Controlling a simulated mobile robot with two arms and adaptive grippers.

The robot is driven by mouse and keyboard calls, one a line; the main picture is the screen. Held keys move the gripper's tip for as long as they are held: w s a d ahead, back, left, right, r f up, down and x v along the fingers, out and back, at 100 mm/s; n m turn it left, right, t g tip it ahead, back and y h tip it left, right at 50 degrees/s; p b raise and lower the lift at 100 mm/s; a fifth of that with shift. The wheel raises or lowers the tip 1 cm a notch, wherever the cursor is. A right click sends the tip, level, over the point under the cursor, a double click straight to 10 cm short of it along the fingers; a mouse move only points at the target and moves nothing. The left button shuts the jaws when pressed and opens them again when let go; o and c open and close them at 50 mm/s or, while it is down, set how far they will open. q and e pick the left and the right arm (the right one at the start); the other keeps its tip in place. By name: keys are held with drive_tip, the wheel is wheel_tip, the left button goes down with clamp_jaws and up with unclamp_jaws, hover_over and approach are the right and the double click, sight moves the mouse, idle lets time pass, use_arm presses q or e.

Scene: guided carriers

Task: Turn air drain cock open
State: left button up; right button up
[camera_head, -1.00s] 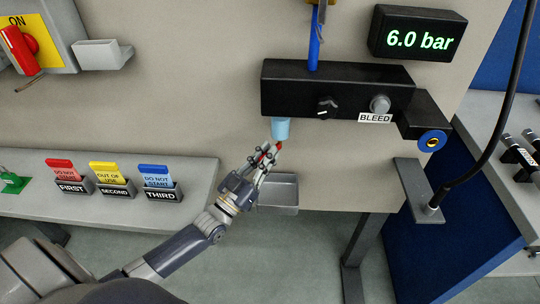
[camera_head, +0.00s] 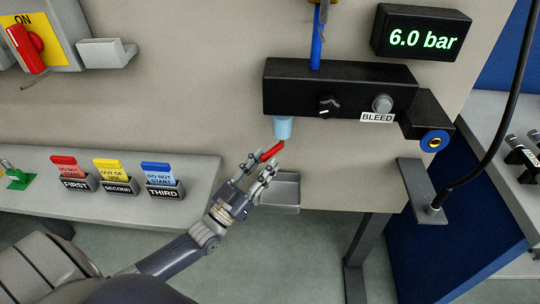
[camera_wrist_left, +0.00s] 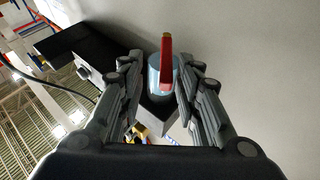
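The drain cock's red lever (camera_head: 272,151) hangs just below a light blue bowl (camera_head: 282,128) under the black air unit (camera_head: 340,92). The lever slants down to the left in the head view. My left gripper (camera_head: 261,165) is at the lever's lower end, with its fingers on either side. In the left wrist view, the red lever (camera_wrist_left: 166,62) stands between the spread fingers, with a gap on both sides, in front of the light blue bowl (camera_wrist_left: 154,82). My right gripper is not in view. The display (camera_head: 424,40) reads 6.0 bar.
A grey tray (camera_head: 280,190) is on the panel just below my left gripper. A black knob (camera_head: 328,104) and a grey BLEED button (camera_head: 382,103) are on the unit. Tag holders (camera_head: 165,190) stand on the ledge to the left. A black hose (camera_head: 492,145) hangs at right.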

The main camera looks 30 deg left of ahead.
use_arm(q)
drive_tip(key=v, duration=0.4)
drive_tip(key=shift+w+a+f, duration=0.1)
drive_tip(key=shift+a, duration=0.1)
drive_tip(key=shift+s+a+f, duration=0.15)
drive_tip(key=shift+s+a, duration=0.1)
drive_tip(key=shift+d, duration=0.1)
